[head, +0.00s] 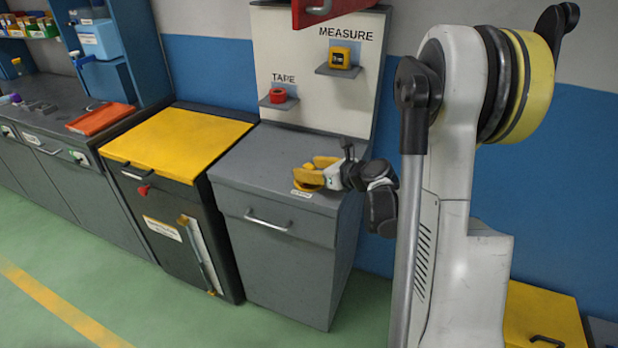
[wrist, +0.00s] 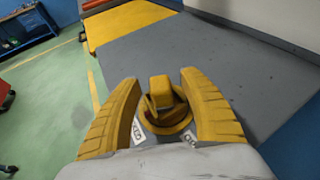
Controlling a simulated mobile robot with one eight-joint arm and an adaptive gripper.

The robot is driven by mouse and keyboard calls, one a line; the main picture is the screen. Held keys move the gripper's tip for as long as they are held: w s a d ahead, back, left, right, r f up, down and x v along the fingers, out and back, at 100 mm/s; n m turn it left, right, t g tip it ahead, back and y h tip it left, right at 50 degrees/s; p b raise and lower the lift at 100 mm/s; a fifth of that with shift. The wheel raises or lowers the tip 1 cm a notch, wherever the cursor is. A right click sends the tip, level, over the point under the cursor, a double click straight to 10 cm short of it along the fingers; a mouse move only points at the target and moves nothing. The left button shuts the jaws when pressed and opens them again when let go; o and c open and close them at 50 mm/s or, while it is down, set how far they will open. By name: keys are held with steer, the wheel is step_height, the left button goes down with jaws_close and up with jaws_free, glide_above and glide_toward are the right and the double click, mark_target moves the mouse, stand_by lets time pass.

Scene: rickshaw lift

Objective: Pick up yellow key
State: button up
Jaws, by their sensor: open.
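The yellow key, a small upright yellow piece on a round yellow base (wrist: 165,108), stands on the grey cabinet top near its front edge. My gripper (wrist: 160,78) is open, with one yellow finger on each side of the key. Gaps show between the fingers and the key, so they look apart from it. In the head view my gripper (head: 314,168) is low over the cabinet top, and its fingers and the key blend in colour there. The lower part of the key's base is partly hidden by my gripper body in the wrist view.
The grey cabinet top (head: 250,170) is otherwise clear. A back panel (head: 300,85) holds a red tape (head: 278,95) and a yellow measure (head: 340,57) on small shelves. A yellow-topped cabinet (head: 180,140) adjoins on the left. Green floor lies in front.

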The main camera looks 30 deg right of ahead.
jaws_close()
steer(key=shift+r, duration=0.1)
